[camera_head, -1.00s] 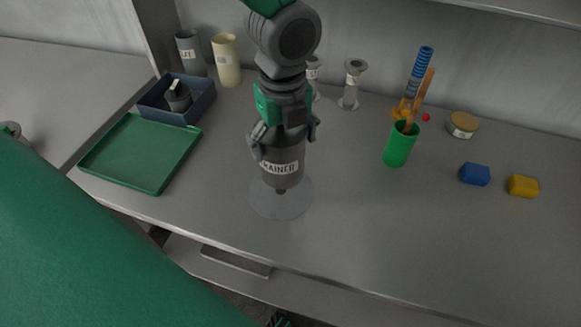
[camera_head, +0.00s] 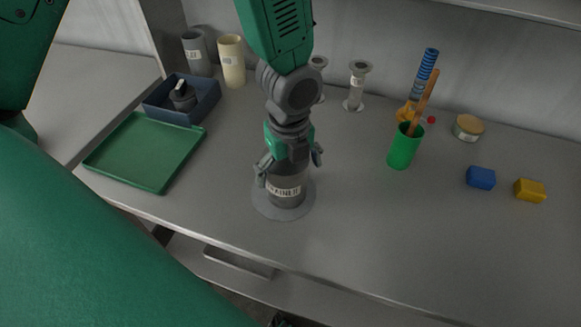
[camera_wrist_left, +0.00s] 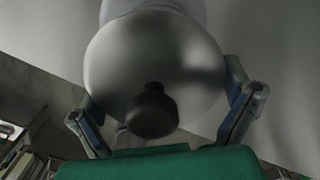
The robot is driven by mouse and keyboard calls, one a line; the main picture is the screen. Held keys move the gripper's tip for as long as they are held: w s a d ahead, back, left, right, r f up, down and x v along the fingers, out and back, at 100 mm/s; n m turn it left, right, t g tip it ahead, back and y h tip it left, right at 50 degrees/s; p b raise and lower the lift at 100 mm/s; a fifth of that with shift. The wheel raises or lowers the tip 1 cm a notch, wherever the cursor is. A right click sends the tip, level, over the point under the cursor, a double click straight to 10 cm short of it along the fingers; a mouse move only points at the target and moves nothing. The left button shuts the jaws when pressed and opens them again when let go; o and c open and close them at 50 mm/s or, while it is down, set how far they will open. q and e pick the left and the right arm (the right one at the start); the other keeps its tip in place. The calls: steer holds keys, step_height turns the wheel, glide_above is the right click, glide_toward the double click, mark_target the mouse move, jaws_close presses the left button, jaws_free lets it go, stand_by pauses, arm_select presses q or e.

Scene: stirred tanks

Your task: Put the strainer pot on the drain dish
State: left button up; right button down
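The strainer pot (camera_head: 286,191) is a dark grey labelled cylinder, upright in the head view. It is over the middle of the drain dish (camera_head: 262,202), a pale grey round disc on the bench, and its base appears to rest on it. My left gripper (camera_head: 290,172) points down from above with a finger on each side of the pot's upper part, apparently shut on it. In the left wrist view the pot's round top (camera_wrist_left: 130,65) with a black knob lies between the fingers. Contact at the fingertips is hard to see. My right gripper is not in view.
A green tray (camera_head: 140,178) and a dark blue bin (camera_head: 162,112) with a dark item are at left. Behind stand a grey cup (camera_head: 196,55), a cream cup (camera_head: 232,62) and flanged pieces. A green cup (camera_head: 403,150), blue block (camera_head: 481,178) and yellow block (camera_head: 530,191) are right. The front right is clear.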

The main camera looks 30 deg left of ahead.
arm_select(q)
steer(key=shift+a, duration=0.4)
steer(key=shift+a+r, duration=0.1)
steer(key=shift+a, duration=0.1)
steer(key=r, duration=0.7)
steer(key=d+r, duration=0.1)
steer(key=r, duration=0.3)
steer(key=shift+r+p, duration=0.25)
steer(key=shift+p, duration=0.15)
steer(key=shift+a+r, duration=0.15)
steer(key=shift+r, duration=0.05)
steer(key=shift+a, duration=0.4)
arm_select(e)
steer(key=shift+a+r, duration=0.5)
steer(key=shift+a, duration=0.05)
arm_select(q)
steer(key=shift+d, duration=0.2)
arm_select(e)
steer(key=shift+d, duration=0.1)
